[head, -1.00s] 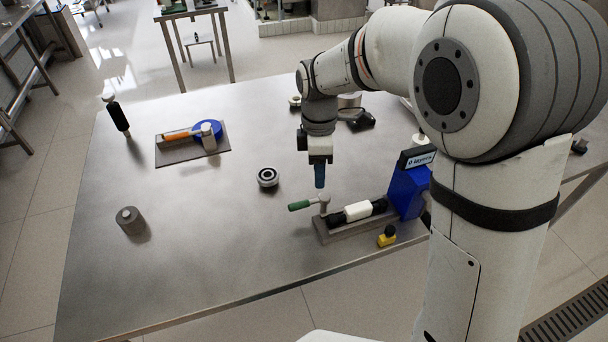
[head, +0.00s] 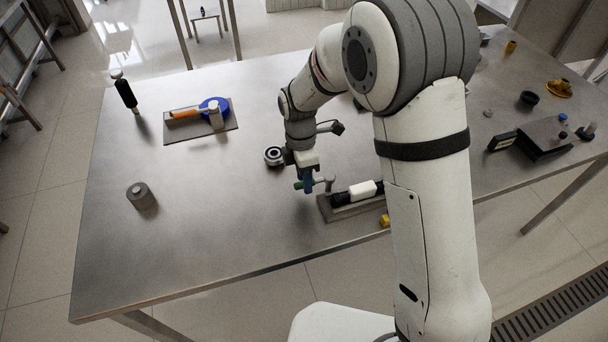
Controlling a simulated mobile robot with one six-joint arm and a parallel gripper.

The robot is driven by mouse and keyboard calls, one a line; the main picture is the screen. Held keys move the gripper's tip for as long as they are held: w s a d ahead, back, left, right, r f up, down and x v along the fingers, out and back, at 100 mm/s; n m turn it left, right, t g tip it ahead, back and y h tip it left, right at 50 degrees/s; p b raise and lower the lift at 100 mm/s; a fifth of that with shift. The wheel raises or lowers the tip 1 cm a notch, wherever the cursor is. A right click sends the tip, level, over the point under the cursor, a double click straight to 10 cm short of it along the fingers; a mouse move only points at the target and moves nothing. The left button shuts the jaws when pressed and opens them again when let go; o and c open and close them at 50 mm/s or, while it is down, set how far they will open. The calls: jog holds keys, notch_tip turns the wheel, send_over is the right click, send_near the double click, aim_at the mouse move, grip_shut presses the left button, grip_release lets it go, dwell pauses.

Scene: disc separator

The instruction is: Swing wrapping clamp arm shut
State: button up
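The wrapping fixture (head: 345,212) is a grey base with a white roll (head: 363,190) between black ends, near the table's front edge. Whether the fingers touch or grip the handle I cannot tell. The fixture's right end, with the blue housing, is hidden behind my arm.
A plate (head: 172,131) with an orange handle and blue disc lies at the back left. A bearing-like ring (head: 273,155) is just left of my gripper, and a grey cylinder (head: 140,195) farther left. A yellow piece (head: 385,220) sits by the fixture. The front left table is clear.

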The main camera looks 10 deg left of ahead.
grip_shut()
dwell(0.4)
